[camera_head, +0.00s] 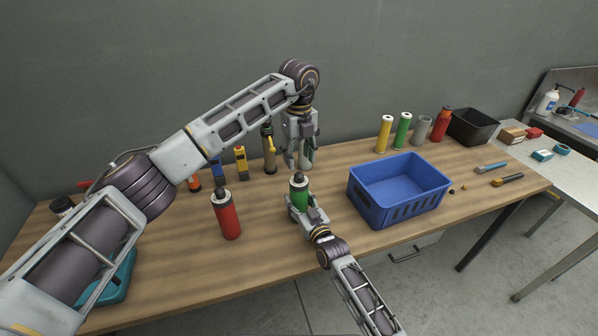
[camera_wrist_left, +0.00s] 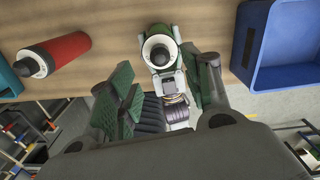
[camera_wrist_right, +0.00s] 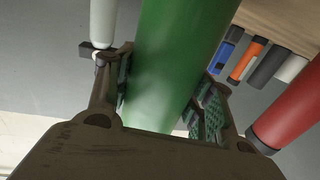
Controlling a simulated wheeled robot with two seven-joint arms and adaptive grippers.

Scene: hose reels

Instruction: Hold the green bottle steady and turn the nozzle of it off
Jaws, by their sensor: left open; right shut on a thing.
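The green bottle (camera_head: 299,194) stands upright on the wooden table, with a pale collar and dark nozzle (camera_head: 298,178) on top. My right gripper (camera_head: 306,212) is shut on its body; the right wrist view shows the green body (camera_wrist_right: 175,60) between the fingers. My left gripper (camera_head: 299,163) is open, pointing down above and just behind the bottle. In the left wrist view the bottle's white collar and dark nozzle (camera_wrist_left: 159,54) show beyond the open left fingers (camera_wrist_left: 160,95), apart from them.
A red bottle (camera_head: 227,215) stands to the left. A blue crate (camera_head: 399,212) is close on the right. Yellow, green, grey and red cylinders (camera_head: 403,131) stand behind it beside a black bin (camera_head: 474,124). Several tools line the back left.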

